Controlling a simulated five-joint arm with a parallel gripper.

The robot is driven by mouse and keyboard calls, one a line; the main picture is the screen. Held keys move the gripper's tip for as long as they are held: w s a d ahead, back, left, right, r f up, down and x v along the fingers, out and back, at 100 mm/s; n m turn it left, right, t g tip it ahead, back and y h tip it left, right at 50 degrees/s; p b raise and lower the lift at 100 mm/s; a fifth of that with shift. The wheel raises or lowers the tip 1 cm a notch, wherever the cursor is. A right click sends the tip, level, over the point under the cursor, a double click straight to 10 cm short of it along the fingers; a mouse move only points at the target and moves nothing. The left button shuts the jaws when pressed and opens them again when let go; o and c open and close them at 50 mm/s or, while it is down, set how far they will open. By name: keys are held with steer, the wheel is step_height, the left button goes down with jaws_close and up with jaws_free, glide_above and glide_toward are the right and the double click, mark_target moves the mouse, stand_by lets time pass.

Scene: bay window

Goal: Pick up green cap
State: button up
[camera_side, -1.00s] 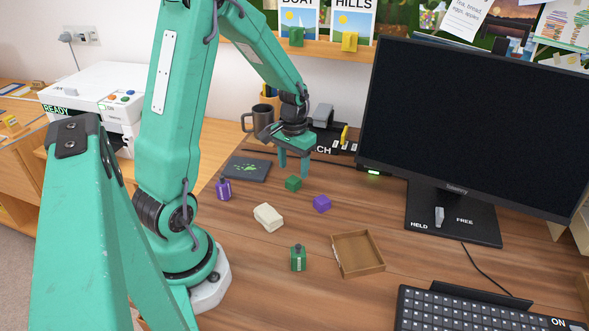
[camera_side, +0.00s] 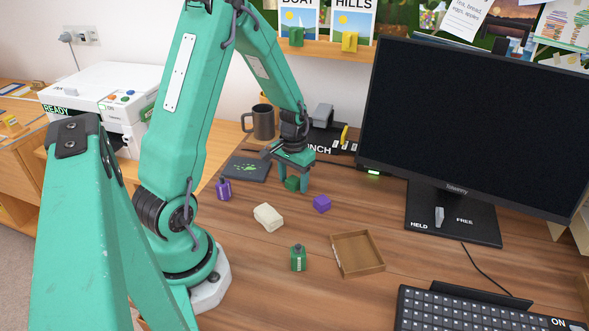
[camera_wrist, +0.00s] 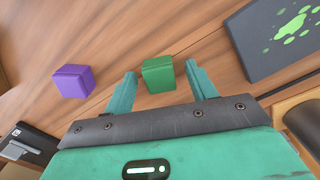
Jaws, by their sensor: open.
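The green cap (camera_side: 292,183) is a small green block on the wooden desk, in the middle of the side view. It also shows in the wrist view (camera_wrist: 158,75), between my fingertips with a gap on each side. My gripper (camera_side: 291,187) is low over the desk and open, pointing down, with one finger on either side of the green cap. The wrist view shows both fingers (camera_wrist: 161,72) apart, not gripping the block. I cannot tell exactly how far the fingertips are above the desk.
A purple block (camera_side: 322,204) lies right of my gripper. A dark pad (camera_side: 246,169) and grey mug (camera_side: 263,122) are behind; a monitor (camera_side: 470,130) is at right.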

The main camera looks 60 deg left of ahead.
mark_target(294, 179)
steer(key=c, duration=1)
steer(key=shift+r, duration=0.15)
steer(key=shift+c, duration=0.2)
steer(key=shift+r, duration=0.8)
step_height(294, 179, up, 2)
steer(key=shift+r, duration=0.1)
steer(key=d+r, duration=0.7)
steer(key=d, duration=0.4)
steer(key=shift+s+d, duration=0.35)
steer(key=shift+d, duration=0.1)
